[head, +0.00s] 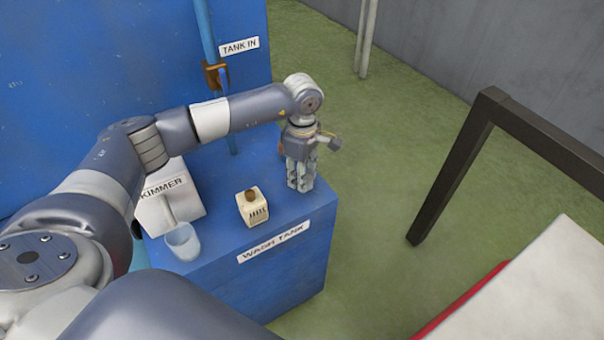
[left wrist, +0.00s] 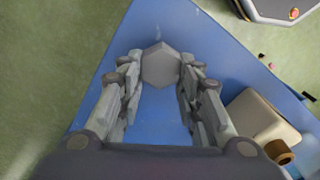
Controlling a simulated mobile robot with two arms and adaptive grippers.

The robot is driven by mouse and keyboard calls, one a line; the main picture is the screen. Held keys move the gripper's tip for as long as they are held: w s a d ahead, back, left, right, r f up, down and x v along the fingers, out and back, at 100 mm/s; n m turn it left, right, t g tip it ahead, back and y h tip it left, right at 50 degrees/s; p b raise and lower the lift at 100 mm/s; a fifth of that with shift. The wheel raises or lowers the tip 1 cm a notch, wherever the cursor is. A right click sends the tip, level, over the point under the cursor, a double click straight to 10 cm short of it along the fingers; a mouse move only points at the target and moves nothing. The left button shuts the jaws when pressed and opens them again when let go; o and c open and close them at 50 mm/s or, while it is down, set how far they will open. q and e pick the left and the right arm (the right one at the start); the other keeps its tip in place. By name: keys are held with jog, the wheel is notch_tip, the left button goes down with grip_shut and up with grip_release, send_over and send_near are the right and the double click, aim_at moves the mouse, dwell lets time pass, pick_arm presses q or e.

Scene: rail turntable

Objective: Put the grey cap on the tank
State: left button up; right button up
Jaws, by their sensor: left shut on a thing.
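The blue wash tank (head: 235,285) is a box with a white "WASH TANK" label on its front. My left gripper (head: 301,186) points down over the right end of its top. In the left wrist view the fingers (left wrist: 161,85) are shut on the grey cap (left wrist: 160,65), a hexagonal grey piece held at the fingertips. The tank's blue top (left wrist: 160,118) lies beneath it. In the head view the fingers hide the cap, and I cannot tell whether it touches the top. My right gripper is not in view.
A cream container (head: 253,208) with a brown knob stands left of the gripper. A clear cup (head: 183,242) and a white skimmer box (head: 170,200) stand further left. A blue wall with a pipe (head: 206,40) rises behind. A dark frame (head: 450,170) stands at right over green floor.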

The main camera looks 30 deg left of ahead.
pick_arm(q)
jog(key=shift+f, duration=0.45)
jog(key=shift+f, duration=0.1)
jog(key=shift+f, duration=0.15)
jog(key=o, duration=1)
jog(key=shift+o, duration=0.9)
